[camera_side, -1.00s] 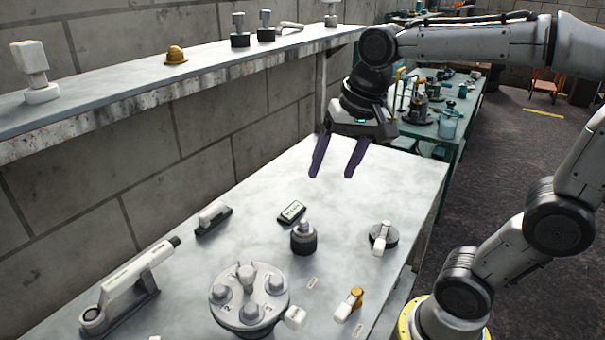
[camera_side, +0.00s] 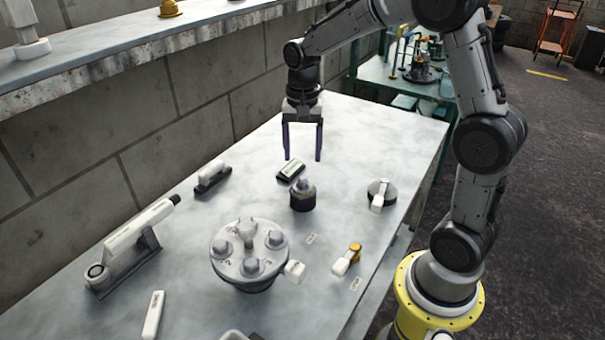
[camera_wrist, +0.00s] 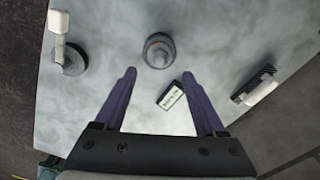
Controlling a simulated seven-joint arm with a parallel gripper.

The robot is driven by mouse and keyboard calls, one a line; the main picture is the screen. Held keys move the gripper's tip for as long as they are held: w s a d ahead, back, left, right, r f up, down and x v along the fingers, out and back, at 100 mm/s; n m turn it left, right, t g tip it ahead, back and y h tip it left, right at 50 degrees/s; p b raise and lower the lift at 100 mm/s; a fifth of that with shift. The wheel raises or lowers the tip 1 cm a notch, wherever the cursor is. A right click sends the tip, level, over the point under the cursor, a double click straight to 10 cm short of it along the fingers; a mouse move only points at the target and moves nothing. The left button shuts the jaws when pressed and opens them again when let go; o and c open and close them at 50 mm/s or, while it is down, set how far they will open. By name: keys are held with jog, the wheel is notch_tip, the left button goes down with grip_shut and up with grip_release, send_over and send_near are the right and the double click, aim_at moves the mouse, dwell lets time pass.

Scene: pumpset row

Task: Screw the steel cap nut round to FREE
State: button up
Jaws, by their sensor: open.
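In the wrist view the cap nut (camera_wrist: 158,48) shows from above, just beyond my fingertips. My gripper (camera_side: 303,158) is open and empty, pointing down above the bench behind the nut. Its two purple fingers (camera_wrist: 165,73) are spread wide in the wrist view. A small label plate (camera_side: 291,170) lies beside the nut; it also shows between my fingers in the wrist view (camera_wrist: 170,96). Its lettering is too small to read.
A round flange with several bolts (camera_side: 240,268) stands at the front. A white-handled valve (camera_side: 380,194) is to the right, a brass valve (camera_side: 346,260) nearer. A wall shelf (camera_side: 150,30) runs above.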

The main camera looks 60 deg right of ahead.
aim_at(302, 179)
notch_tip(302, 179, down, 8)
jog(key=shift+f, duration=0.1)
dwell(0.4)
grip_shut()
dwell(0.6)
